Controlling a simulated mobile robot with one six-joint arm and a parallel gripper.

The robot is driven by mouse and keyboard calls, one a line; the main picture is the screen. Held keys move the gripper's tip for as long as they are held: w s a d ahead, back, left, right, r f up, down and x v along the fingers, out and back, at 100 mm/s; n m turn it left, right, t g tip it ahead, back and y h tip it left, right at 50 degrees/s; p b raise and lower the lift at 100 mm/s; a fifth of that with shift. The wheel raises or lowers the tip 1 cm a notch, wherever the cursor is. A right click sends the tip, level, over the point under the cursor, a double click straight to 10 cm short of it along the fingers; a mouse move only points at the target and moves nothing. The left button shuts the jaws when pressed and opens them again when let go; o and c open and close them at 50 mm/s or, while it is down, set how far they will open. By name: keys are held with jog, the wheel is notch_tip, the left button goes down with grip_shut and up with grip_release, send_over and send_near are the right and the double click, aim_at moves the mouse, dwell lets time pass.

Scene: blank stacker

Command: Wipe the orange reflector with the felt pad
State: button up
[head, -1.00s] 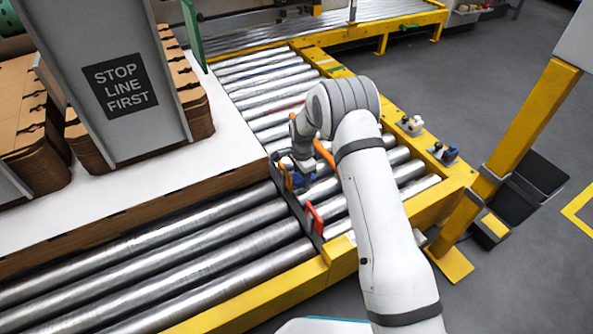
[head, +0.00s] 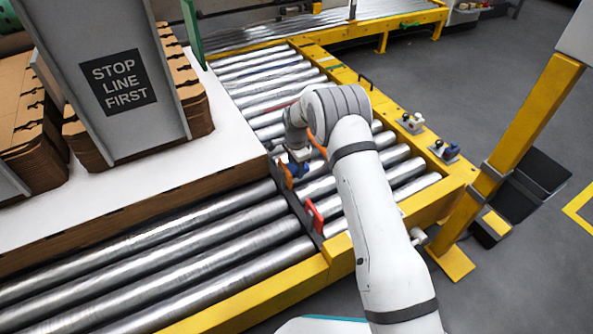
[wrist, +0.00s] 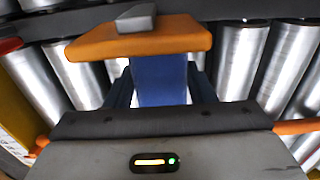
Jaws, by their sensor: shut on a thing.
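The orange reflector (head: 286,177) stands on a dark rail across the rollers, beside the stacked white platform. In the wrist view the orange reflector (wrist: 140,40) is a flat orange piece with a small grey block on it, across the front of my fingers. My gripper (wrist: 160,88) is shut on a blue block, which I take to be the felt pad (wrist: 160,78). The pad's far end meets the reflector's edge in that view; whether they touch I cannot tell. In the head view the blue pad (head: 301,169) shows just right of the reflector, under my wrist.
A red reflector (head: 315,215) stands farther along the same rail (head: 296,205). A white platform (head: 225,150) carries cardboard stacks and a "STOP LINE FIRST" sign (head: 118,82). A yellow frame (head: 440,200) with small switches (head: 444,150) borders the rollers on the right.

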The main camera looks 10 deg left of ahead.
jog(key=shift+w+a+b, duration=0.35)
jog(key=shift+w+a, duration=0.35)
jog(key=shift+w, duration=0.3)
jog(key=shift+s+d+r+p, duration=0.1)
jog(key=shift+s+d+p, duration=0.5)
jog(key=shift+s, duration=0.35)
jog(key=shift+s+d, duration=0.45)
jog(key=shift+s, duration=0.25)
jog(key=shift+s+d+p, duration=0.75)
jog(key=shift+s+d, duration=0.3)
jog(key=shift+s, duration=0.3)
jog(key=shift+w+d, duration=0.55)
jog(key=shift+d, duration=0.3)
jog(key=shift+w+d, duration=0.6)
jog(key=shift+d, duration=0.2)
jog(key=shift+w+d, duration=0.55)
jog(key=shift+d, duration=0.3)
